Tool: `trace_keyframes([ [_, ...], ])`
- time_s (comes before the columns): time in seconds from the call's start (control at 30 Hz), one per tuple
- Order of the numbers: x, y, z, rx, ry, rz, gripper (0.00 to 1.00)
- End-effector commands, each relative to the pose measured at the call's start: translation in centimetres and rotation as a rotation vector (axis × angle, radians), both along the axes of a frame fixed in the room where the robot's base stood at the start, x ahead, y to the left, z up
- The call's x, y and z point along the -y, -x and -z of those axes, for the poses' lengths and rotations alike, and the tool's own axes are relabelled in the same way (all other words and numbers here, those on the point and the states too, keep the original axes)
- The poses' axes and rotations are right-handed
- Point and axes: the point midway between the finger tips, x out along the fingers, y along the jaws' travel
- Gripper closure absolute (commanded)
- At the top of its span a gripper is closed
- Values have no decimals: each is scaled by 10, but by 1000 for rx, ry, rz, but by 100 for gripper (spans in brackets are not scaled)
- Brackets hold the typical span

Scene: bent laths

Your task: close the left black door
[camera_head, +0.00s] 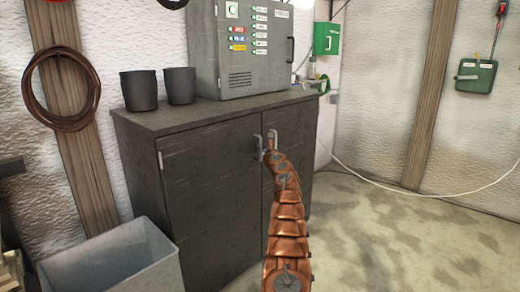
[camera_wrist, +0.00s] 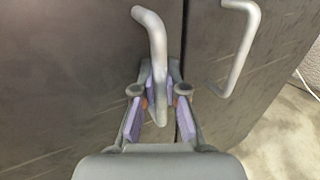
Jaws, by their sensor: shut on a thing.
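The left black door (camera_head: 208,190) is the left front panel of a dark cabinet. In the head view it looks about flush with the right door (camera_head: 294,135); I cannot tell whether a small gap remains. My gripper (camera_head: 266,150) is at the left door's upper right edge, at its handle. In the wrist view, the left door (camera_wrist: 70,70) carries a grey bent handle (camera_wrist: 150,25). My gripper (camera_wrist: 158,88) has its purple-padded fingers shut on the handle's lower part. My copper-coloured arm hides part of the doors in the head view.
The right door's handle (camera_wrist: 242,50) is close to the right of my gripper. A grey bin (camera_head: 110,262) stands before the cabinet at the lower left. Two dark pots (camera_head: 140,92) and a control box (camera_head: 245,50) stand on top. The floor to the right is open.

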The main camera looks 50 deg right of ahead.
Motion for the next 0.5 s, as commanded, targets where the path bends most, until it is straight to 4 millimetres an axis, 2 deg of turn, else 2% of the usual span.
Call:
trace_keyframes([
  [0.03,-5,-6,1,0,-1,-11,100],
  [0.17,-6,-7,0,0,-1,-11,100],
  [0.2,-6,-7,0,1,-1,-12,87],
  [0.43,-5,-5,0,0,0,-9,63],
  [0.5,-4,-4,-1,1,1,-7,63],
])
